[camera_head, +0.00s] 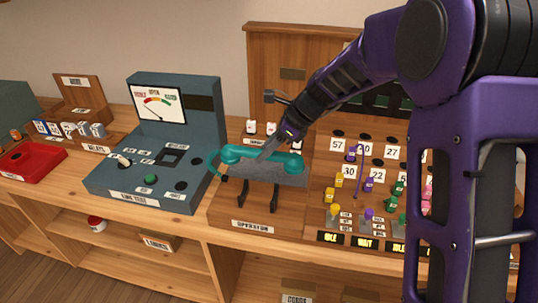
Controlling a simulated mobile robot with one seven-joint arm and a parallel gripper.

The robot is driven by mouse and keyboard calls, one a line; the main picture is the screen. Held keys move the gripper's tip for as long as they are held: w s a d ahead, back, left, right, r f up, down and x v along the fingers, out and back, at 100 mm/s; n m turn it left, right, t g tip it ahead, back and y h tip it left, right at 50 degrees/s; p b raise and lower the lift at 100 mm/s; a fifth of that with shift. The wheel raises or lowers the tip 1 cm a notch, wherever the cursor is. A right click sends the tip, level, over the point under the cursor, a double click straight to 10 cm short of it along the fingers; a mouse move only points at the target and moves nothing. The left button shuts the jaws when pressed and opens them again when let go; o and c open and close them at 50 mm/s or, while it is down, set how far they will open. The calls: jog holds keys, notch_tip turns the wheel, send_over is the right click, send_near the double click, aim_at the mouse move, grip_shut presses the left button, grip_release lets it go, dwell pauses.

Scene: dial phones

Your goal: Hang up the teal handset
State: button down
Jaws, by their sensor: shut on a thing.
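The teal handset (232,154) is roughly level above the wooden base labelled "OPERATOR" (225,205). Its two round ends show left and right. My gripper (270,150) comes down from the upper right and is shut on the handset's middle, which the fingers partly hide. A grey plate (265,173) shows just below and in front of the handset. Two dark upright prongs (258,195) stand on the base beneath it. I cannot tell whether the handset touches the prongs or the plate.
A blue-grey console (145,185) with a dial meter stands left of the base. A switchboard (345,215) with coloured plugs and number cards is close on the right. A red tray (28,163) lies far left. My purple arm covers much of the right side.

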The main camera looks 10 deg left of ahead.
jog(key=s+f+b, duration=0.1)
jog(key=b, duration=0.1)
jog(key=s+f+b, duration=0.1)
jog(key=s+b, duration=0.1)
jog(key=s+f+b, duration=0.1)
jog(key=s+f, duration=0.1)
jog(key=shift+s+d+b, duration=0.1)
jog(key=shift+b, duration=0.3)
jog(key=shift+f, duration=0.9)
jog(key=shift+p, duration=0.55)
dwell(1.0)
jog(key=shift+f+b, duration=0.65)
jog(key=shift+f, duration=0.6)
jog(key=shift+c, duration=1)
grip_release()
